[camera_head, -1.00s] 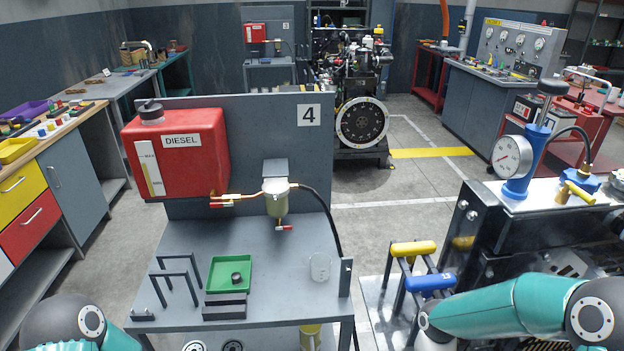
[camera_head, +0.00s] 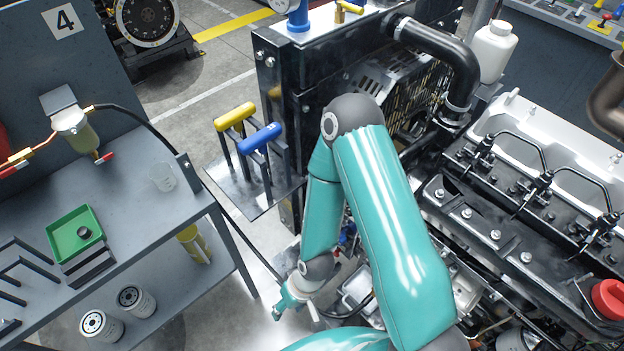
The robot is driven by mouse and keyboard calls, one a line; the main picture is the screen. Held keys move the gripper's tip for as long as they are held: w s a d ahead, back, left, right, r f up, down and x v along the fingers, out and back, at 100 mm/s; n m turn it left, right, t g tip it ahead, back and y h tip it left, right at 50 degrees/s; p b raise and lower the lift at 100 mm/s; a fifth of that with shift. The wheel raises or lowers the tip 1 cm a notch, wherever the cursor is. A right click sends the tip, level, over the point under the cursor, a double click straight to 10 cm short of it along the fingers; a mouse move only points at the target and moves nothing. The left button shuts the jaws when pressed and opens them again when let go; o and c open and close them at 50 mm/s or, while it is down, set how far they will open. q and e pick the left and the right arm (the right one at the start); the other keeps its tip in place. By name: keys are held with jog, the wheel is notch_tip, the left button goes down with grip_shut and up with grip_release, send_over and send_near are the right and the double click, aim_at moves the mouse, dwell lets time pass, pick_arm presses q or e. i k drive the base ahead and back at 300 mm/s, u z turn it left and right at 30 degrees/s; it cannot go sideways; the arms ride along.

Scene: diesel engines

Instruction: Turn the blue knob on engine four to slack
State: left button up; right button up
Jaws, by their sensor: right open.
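The engine (camera_head: 500,215) fills the right side of the head view. A small blue part (camera_head: 347,233) shows low on its near side, just right of my right forearm and partly hidden by the arm. I cannot tell whether it is the blue knob, nor its setting. My right arm reaches down in front of the engine. My right gripper (camera_head: 296,310) is small at the lower middle, open, below and left of the blue part and apart from it. My left gripper is out of view.
A blue-handled bar (camera_head: 259,137) and a yellow-handled bar (camera_head: 234,117) stand left of the engine. The grey bench (camera_head: 135,200) with a green tray (camera_head: 75,232) and the board marked 4 (camera_head: 64,20) are at left. Oil filters (camera_head: 137,301) sit below.

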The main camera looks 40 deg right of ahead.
aim_at(342, 240)
jog(key=u, duration=1.45)
jog(key=i, duration=0.1)
jog(key=z, duration=2.9)
jog(key=k, duration=0.85)
jog(key=z, duration=0.1)
jog(key=i, duration=0.85)
jog(key=z, duration=0.5)
